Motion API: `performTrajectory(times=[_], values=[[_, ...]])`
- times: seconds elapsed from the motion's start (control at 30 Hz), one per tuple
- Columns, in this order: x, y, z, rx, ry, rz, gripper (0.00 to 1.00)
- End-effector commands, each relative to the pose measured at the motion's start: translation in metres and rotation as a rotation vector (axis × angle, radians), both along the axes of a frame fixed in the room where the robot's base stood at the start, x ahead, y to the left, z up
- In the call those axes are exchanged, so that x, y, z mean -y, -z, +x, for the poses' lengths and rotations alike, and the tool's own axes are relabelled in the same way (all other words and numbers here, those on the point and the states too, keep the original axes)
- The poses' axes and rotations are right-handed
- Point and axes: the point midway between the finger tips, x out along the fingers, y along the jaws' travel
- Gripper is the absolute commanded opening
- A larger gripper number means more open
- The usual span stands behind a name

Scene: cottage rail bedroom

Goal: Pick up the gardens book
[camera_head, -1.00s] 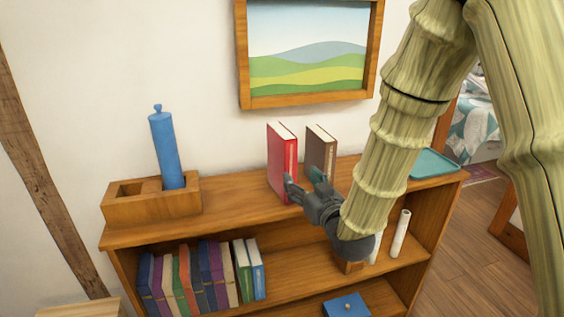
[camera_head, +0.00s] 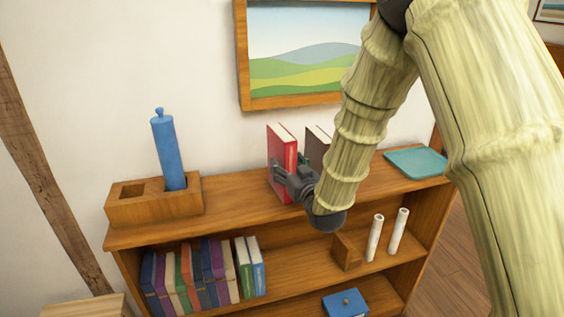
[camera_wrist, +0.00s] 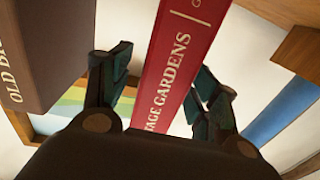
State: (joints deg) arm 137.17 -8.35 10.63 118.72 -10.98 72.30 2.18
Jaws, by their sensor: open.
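The gardens book is red and stands upright on the shelf top in the head view (camera_head: 280,149). In the wrist view its red spine (camera_wrist: 178,62) reads "TAGE GARDENS" and lies between my two fingers. My gripper (camera_head: 277,178) is at the book's front, partly covering its lower part. In the wrist view my gripper (camera_wrist: 165,85) is open, one finger on each side of the spine, with a gap visible at the left finger. I cannot tell whether the right finger touches the book.
A brown book (camera_head: 316,143) stands just right of the red one, and its spine (camera_wrist: 45,50) starts with "OLD". A blue cylinder (camera_head: 167,150) stands in a wooden holder (camera_head: 125,208) at left. A teal tray (camera_head: 418,161) lies at right. Several books fill the shelf below.

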Motion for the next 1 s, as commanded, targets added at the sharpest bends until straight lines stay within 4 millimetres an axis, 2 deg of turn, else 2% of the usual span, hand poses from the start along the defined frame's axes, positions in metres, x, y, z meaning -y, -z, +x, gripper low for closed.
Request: performTrajectory(times=[0.17, 0.4, 0.47, 0.5, 0.77, 1.0], values=[[0.0, 0.0, 0.0, 0.0, 0.0, 0.0, 0.59], [0.0, 0.0, 0.0, 0.0, 0.0, 0.0, 0.15], [0.0, 0.0, 0.0, 0.0, 0.001, 0.0, 0.04], [0.0, -0.001, 0.0, 0.003, 0.001, 0.001, 0.02], [0.0, -0.002, 0.0, 0.003, 0.001, 0.001, 0.02], [0.001, -0.015, 0.0, 0.006, 0.001, 0.002, 0.02]])
